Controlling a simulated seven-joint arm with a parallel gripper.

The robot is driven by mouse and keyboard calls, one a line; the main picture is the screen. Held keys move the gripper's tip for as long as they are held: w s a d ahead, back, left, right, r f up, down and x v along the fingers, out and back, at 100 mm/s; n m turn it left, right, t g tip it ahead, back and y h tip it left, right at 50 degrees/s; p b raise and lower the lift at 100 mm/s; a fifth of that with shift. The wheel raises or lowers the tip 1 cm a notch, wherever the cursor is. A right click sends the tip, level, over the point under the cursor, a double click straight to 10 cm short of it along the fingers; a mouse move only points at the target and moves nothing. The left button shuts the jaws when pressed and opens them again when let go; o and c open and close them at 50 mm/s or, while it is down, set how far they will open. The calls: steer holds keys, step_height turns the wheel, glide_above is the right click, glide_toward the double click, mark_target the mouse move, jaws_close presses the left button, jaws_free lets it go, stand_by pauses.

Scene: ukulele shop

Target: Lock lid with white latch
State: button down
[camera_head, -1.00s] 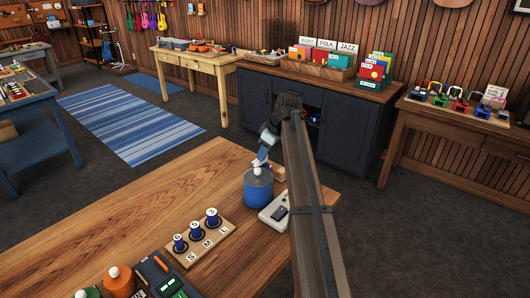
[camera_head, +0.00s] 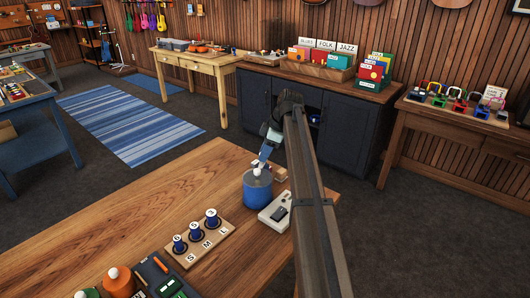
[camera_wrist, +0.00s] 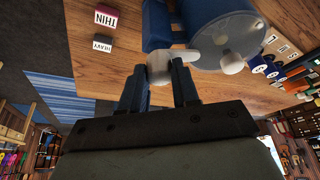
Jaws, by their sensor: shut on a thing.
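A blue canister (camera_head: 258,193) stands upright on the wooden table, with a lid (camera_head: 251,179) and a white knob (camera_head: 257,171) on top. The wrist view shows the lid (camera_wrist: 225,22) and knob (camera_wrist: 232,64) close up. A white latch (camera_wrist: 160,68) at the canister's side lies between my fingers. My gripper (camera_head: 265,160) reaches down at the canister's far side and is shut on the latch; its fingertips show in the wrist view (camera_wrist: 158,76). The head view hides the latch's contact, and I cannot tell if it is engaged.
A white device (camera_head: 278,208) sits right of the canister. A THIN block (camera_wrist: 106,17) and HEAVY block (camera_wrist: 102,44) lie beyond the canister.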

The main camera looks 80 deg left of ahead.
steer(key=c, duration=0.8)
jaws_free()
steer(key=shift+r, duration=0.1)
steer(key=v, duration=1.3)
steer(key=shift+w+r, duration=0.2)
steer(key=shift+r, duration=0.1)
